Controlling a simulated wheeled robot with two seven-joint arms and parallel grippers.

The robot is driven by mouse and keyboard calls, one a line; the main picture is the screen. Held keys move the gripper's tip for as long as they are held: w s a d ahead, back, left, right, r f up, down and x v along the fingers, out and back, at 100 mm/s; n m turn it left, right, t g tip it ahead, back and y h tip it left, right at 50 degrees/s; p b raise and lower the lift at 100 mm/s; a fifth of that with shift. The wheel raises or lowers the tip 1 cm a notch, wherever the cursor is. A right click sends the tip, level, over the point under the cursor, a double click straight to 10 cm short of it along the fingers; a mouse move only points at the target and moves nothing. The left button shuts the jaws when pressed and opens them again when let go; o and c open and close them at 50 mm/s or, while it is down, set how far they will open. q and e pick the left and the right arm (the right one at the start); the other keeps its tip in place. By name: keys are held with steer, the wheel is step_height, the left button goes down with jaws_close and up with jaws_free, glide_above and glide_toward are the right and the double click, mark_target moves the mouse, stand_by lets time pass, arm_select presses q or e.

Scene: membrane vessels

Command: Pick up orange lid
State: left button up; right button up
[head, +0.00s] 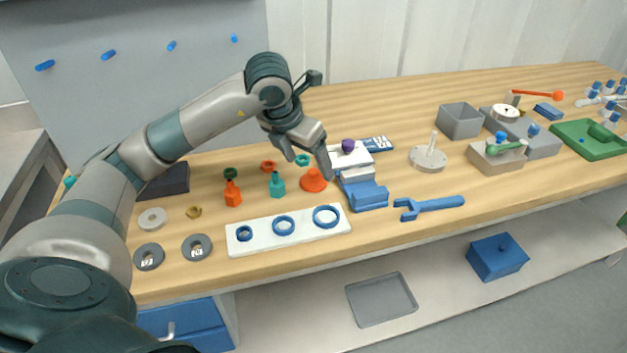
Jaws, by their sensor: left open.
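An orange cone-shaped piece (313,181), which looks like the lid, stands on the wooden bench with its narrow end up. My left gripper (307,162) is open and empty, pointing down near the cone, above and a little behind it in the picture. I cannot tell its exact height. My right gripper is not in view.
A teal vessel (277,186) and a teal ring (302,160) are close to the cone. A white board with blue rings (240,247) lies in front. A blue block (366,196) and a blue wrench (430,206) lie to the right.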

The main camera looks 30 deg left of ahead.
mark_target(314, 170)
arm_select(q)
steer(key=shift+w+f, duration=0.1)
steer(key=shift+f, duration=0.1)
steer(key=p+x, duration=0.1)
steer(key=x, duration=0.3)
steer(key=shift+d+r, duration=0.1)
steer(key=shift+d, duration=0.05)
steer(key=shift+w+f, duration=0.15)
steer(key=shift+f, duration=0.2)
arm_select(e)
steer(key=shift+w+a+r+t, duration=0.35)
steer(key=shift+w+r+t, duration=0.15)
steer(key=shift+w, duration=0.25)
arm_select(q)
steer(key=shift+c, duration=0.4)
steer(key=c, duration=1.1)
steer(key=shift+r, duration=0.2)
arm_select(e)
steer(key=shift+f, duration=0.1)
